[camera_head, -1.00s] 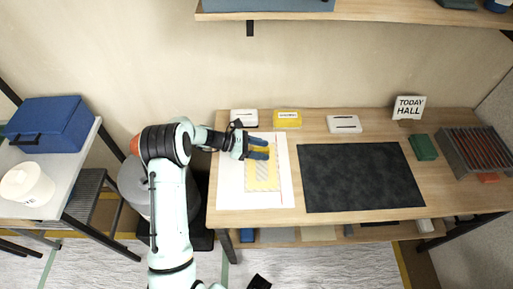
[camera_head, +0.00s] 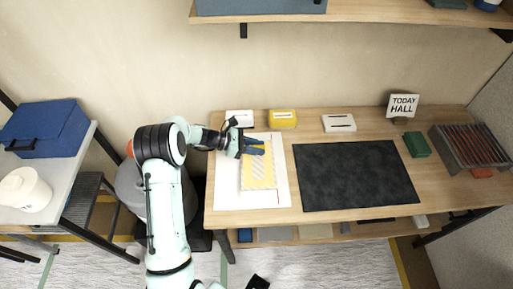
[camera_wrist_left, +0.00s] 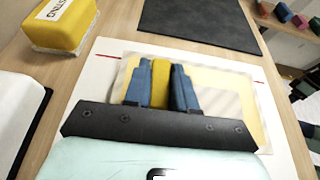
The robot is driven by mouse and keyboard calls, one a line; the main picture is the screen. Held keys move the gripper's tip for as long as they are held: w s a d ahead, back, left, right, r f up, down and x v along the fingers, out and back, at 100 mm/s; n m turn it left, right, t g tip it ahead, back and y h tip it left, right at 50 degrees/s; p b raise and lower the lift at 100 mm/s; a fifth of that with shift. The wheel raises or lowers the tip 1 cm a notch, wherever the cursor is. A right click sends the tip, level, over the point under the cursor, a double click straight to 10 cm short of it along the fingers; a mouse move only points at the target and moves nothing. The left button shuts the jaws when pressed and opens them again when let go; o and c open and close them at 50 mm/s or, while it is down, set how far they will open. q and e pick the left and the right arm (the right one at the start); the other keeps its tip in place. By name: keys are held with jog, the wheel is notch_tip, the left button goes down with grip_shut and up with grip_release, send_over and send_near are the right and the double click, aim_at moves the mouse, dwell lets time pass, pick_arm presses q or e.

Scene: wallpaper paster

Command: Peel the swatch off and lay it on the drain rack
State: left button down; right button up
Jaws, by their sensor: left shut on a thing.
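The swatch (camera_head: 258,176), pale yellow with grey-striped areas, lies on a white sheet (camera_head: 224,190) at the left of the wooden table. In the left wrist view the swatch (camera_wrist_left: 240,100) spreads beneath and beyond the fingers. My left gripper (camera_head: 256,147) is over its far end. Its blue fingers are shut on a bright yellow strip, seemingly the swatch's tab, also seen in the left wrist view (camera_wrist_left: 158,85). The fingers hide where the strip joins the swatch. A grey slatted rack (camera_head: 470,147), seemingly the drain rack, stands at the table's far right. My right gripper is not in view.
A dark mat (camera_head: 355,177) lies between the white sheet and the rack. A yellow block (camera_head: 283,118), white blocks and a small sign (camera_head: 403,105) stand along the back. A green block (camera_head: 417,144) is near the rack. A shelf (camera_head: 360,12) hangs above.

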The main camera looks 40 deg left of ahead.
pick_arm(q)
jog(key=shift+r+p, duration=0.4)
jog(key=shift+r, duration=0.25)
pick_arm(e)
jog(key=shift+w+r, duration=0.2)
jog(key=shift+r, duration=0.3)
pick_arm(q)
jog(key=shift+r, duration=0.35)
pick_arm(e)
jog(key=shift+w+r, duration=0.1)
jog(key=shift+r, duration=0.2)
pick_arm(q)
jog(key=shift+r+p, duration=0.8)
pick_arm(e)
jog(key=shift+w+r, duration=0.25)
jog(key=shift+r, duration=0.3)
pick_arm(q)
jog(key=shift+r+p, duration=0.4)
jog(key=shift+r, duration=0.2)
notch_tip(320, 180, up, 6)
jog(key=p, duration=0.3)
jog(key=shift+f, duration=0.15)
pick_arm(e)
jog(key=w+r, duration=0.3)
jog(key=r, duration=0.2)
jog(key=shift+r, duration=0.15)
